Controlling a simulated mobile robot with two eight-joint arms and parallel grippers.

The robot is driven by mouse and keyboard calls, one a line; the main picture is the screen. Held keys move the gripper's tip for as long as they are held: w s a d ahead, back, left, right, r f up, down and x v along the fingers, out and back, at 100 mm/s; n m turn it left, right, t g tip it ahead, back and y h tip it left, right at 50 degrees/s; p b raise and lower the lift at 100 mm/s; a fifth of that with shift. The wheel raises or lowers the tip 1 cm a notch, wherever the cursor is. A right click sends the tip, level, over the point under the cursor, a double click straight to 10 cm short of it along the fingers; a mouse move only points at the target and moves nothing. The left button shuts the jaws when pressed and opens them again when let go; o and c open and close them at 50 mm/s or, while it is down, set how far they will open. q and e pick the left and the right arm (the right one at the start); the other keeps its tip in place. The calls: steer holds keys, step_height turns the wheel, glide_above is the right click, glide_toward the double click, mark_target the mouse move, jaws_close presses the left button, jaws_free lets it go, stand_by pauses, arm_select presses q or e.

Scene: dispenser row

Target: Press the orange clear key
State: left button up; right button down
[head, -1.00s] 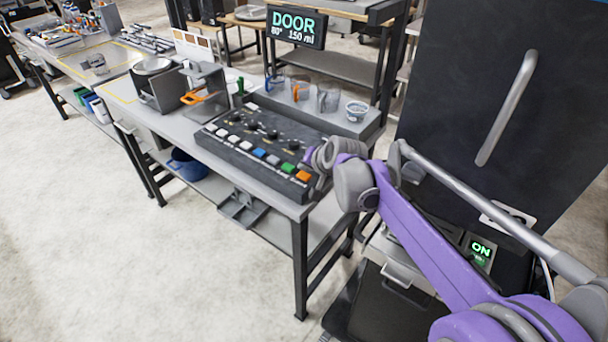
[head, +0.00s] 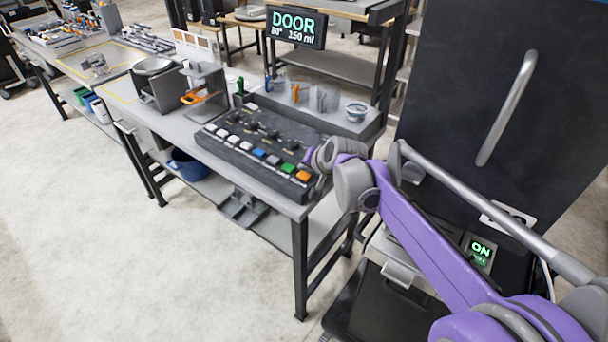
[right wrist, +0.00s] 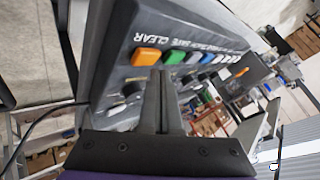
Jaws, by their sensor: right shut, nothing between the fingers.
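The orange clear key (head: 303,176) sits at the near right end of a row of coloured keys on the black control panel (head: 250,145). In the right wrist view the orange key (right wrist: 146,57) lies just beyond my fingertips, under the white word CLEAR. My right gripper (head: 311,158) is over the panel's right end, beside the orange key. In the right wrist view its fingers (right wrist: 158,75) are together and empty, pointing at the panel. They appear apart from the key, but the exact gap cannot be told. My left gripper is not in view.
A green key (head: 287,168) and a blue key (head: 259,153) are in the same row. Black knobs stand behind the keys. Clear cups and a small bowl (head: 356,111) stand on a ledge behind the panel. A dark cabinet door (head: 460,90) is at the right.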

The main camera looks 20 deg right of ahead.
mark_target(305, 178)
stand_by(0.4)
steer(key=shift+f, duration=0.45)
steer(key=shift+f+b, duration=0.4)
steer(key=shift+f, duration=0.05)
stand_by(0.5)
steer(key=shift+r, duration=0.1)
steer(key=shift+r+p, duration=0.65)
steer(key=shift+r, duration=0.15)
steer(key=shift+r+p, duration=1.65)
steer(key=shift+r, duration=0.9)
